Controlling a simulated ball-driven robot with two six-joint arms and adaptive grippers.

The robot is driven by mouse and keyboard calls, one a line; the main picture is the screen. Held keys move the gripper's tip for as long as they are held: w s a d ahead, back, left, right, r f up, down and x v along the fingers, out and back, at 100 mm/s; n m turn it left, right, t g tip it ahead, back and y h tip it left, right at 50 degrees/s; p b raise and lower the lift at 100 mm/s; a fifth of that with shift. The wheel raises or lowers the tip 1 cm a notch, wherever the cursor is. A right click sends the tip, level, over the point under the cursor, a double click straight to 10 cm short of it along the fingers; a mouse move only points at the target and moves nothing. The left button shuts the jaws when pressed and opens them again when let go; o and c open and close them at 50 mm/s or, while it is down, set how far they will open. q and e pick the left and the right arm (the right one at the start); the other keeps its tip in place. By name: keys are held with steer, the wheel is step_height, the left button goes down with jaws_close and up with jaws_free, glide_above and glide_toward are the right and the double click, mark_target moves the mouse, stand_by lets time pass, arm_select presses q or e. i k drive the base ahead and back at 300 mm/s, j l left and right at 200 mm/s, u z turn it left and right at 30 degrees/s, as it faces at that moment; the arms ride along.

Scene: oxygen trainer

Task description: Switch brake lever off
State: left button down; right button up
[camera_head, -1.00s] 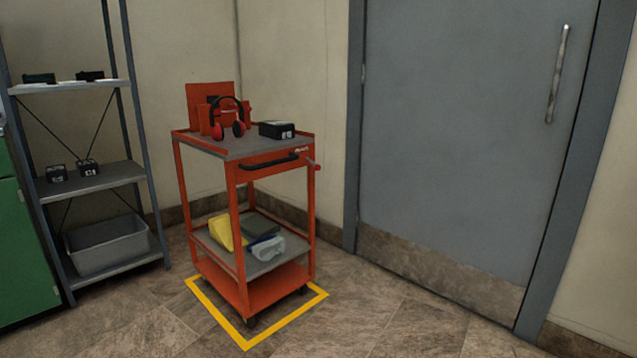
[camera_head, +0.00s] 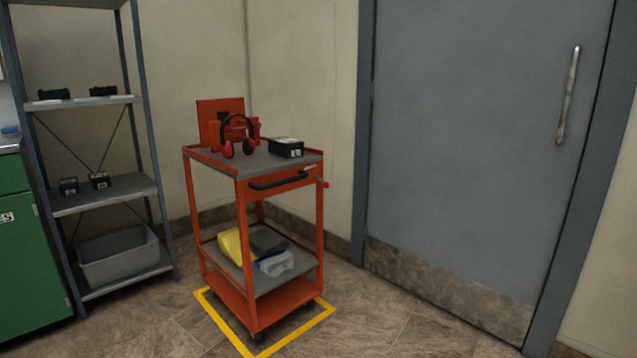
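An orange cart (camera_head: 246,189) with a grey top stands in front of the wall corner. A small red lever (camera_head: 323,183) sticks out at the right end of the cart's front, beside the black handle (camera_head: 278,181). It looks like the brake lever, but it is too small to tell its setting. The cart's wheels are near a yellow floor outline (camera_head: 230,336). Neither of my grippers is in view.
Red ear muffs (camera_head: 228,149) and a black box (camera_head: 286,147) are on the cart top. A grey shelf (camera_head: 105,195) and green cabinet (camera_head: 30,260) stand left. A grey door (camera_head: 480,150) is right. Floor in front is bare.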

mark_target(325, 185)
steer(key=i+z, duration=0.25)
steer(key=i, duration=2.3)
steer(key=j, duration=0.1)
